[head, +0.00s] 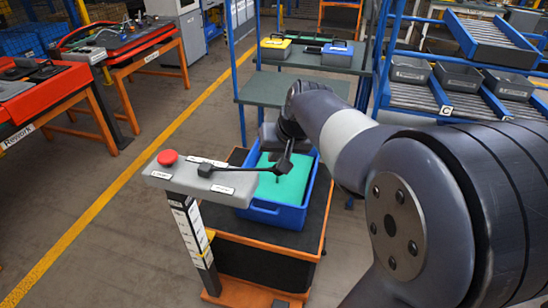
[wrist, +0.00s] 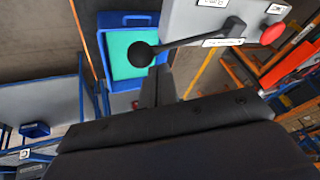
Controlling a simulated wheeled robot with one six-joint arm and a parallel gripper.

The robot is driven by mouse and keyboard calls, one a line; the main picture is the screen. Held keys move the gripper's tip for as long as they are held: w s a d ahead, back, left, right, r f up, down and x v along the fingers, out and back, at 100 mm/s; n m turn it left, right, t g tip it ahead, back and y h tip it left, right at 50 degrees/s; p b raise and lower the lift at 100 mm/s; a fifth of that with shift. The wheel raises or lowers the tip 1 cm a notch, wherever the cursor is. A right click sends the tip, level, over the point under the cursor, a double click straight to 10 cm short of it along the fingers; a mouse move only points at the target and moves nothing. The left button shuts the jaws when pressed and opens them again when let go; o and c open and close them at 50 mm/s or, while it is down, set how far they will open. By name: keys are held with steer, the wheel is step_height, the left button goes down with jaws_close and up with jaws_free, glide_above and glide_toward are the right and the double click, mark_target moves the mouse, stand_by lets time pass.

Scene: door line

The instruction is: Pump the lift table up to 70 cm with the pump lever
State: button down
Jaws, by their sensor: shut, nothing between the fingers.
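The lift table (head: 312,226) has a black top and an orange frame. A blue tote (head: 272,214) with a green block (head: 292,182) in it stands on top. The black pump lever (head: 238,168) runs from the grey console (head: 160,178) out over the tote. In the wrist view the lever (wrist: 187,42) ends in a round knob (wrist: 140,54). My gripper (wrist: 157,74) is shut and empty close by the knob; I cannot tell whether they touch. A scale post (head: 190,228) with a yellow marker (head: 210,234) stands below the console; its numbers are too small to read.
A red button (head: 167,157) sits on the console. Behind stands a blue-framed shelf (head: 262,88) with toolboxes, and a rack with grey bins (head: 457,77) at right. Orange workbenches (head: 60,110) stand at left. The floor (head: 105,215) left of the table is clear, with a yellow line.

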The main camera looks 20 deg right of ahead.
steer(key=shift+s+d+f+b, duration=0.15)
steer(key=shift+d+f+b, duration=0.05)
steer(key=shift+f+b, duration=0.4)
steer(key=shift+s+d+f+b, duration=0.1)
steer(key=shift+d+f+b, duration=0.1)
steer(key=shift+f+b, duration=0.4)
steer(key=shift+s+d+f+b, duration=0.2)
steer(key=shift+f+b, duration=0.2)
steer(key=shift+f, duration=0.35)
stand_by(1.5)
steer(key=shift+r, duration=0.15)
stand_by(0.4)
steer(key=shift+w+a+r+p, duration=0.25)
steer(key=shift+a+r+p, duration=0.1)
steer(key=shift+r+p, duration=0.7)
steer(key=shift+w+a+r+p, duration=0.25)
steer(key=shift+a+r+p, duration=0.1)
steer(key=shift+r+p, duration=0.65)
steer(key=shift+w+a+r+p, duration=0.25)
steer(key=shift+a+r+p, duration=0.1)
steer(key=shift+r+p, duration=0.7)
steer(key=shift+r, duration=0.25)
steer(key=r+p, duration=0.1)
steer(key=a+r+p, duration=0.1)
steer(key=r, duration=0.1)
steer(key=w+r+p, duration=0.1)
steer(key=shift+a+r+p, duration=0.2)
steer(key=shift+r+p, duration=0.05)
steer(key=shift+p, duration=0.15)
